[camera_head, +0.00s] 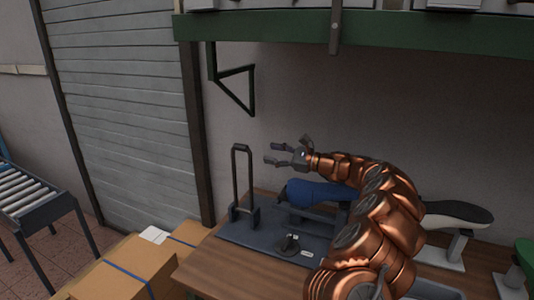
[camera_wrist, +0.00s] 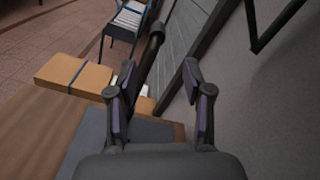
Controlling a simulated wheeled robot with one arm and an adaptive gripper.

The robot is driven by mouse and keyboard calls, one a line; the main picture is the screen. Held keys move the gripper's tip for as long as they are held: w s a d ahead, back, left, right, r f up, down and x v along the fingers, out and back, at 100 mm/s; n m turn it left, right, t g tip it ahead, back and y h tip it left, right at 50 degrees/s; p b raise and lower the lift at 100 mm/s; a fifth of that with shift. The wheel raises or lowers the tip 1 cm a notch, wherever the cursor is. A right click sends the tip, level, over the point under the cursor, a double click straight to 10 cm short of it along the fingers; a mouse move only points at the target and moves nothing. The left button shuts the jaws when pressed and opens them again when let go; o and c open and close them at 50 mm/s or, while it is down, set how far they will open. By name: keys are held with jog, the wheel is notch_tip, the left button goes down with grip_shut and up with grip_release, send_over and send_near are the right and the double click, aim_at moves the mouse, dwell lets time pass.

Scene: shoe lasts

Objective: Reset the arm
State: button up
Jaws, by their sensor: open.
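My gripper (camera_head: 287,153) is open with nothing between its fingers. In the head view it is raised above the workbench, pointing left, in front of the grey wall. My copper arm curves up from the lower right of that view. In the wrist view the two gripper fingers (camera_wrist: 160,105) stand apart. A blue shoe last (camera_head: 318,192) lies on a dark stand on the workbench, below and right of the gripper. My arm hides part of it.
A dark upright frame (camera_head: 242,185) stands left of the gripper on a dark plate (camera_head: 236,235) on the wooden workbench (camera_head: 205,270). A white-and-black last (camera_head: 455,214) is at right. Cardboard boxes (camera_head: 135,265) are lower left. A green shelf (camera_head: 400,30) and bracket (camera_head: 235,75) are above.

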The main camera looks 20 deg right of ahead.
jog(key=s+a+r+n+g+y, duration=0.1)
jog(key=s+a+r+n+g, duration=0.2)
jog(key=a, duration=0.6)
jog(key=s+a+n+g+y, duration=0.1)
jog(key=s+a+n+g, duration=0.3)
jog(key=a, duration=0.4)
jog(key=s+a+r+n+g, duration=0.25)
jog(key=s+a, duration=0.25)
jog(key=a, duration=0.4)
jog(key=s+a+f+n+g+h, duration=0.25)
jog(key=s+a+n, duration=0.3)
jog(key=s, duration=0.35)
jog(key=s+a+f+n+g+h, duration=0.1)
jog(key=s+f+n+h, duration=0.15)
jog(key=s, duration=0.55)
jog(key=s+a+f+n+g+h, duration=0.1)
jog(key=s+f+n+g+h, duration=0.1)
jog(key=s+f, duration=0.35)
jog(key=s+d+f+n+h, duration=0.1)
jog(key=s+d+f+h, duration=0.1)
jog(key=s+d, duration=0.4)
jog(key=s+d+f+n+h, duration=0.2)
jog(key=s+d, duration=0.4)
jog(key=s, duration=0.6)
jog(key=f+h, duration=0.1)
jog(key=h, duration=0.1)
jog(key=shift+s+d+f+g+h, duration=0.15)
jog(key=shift+d+f+g+h, duration=0.15)
jog(key=shift+d, duration=0.05)
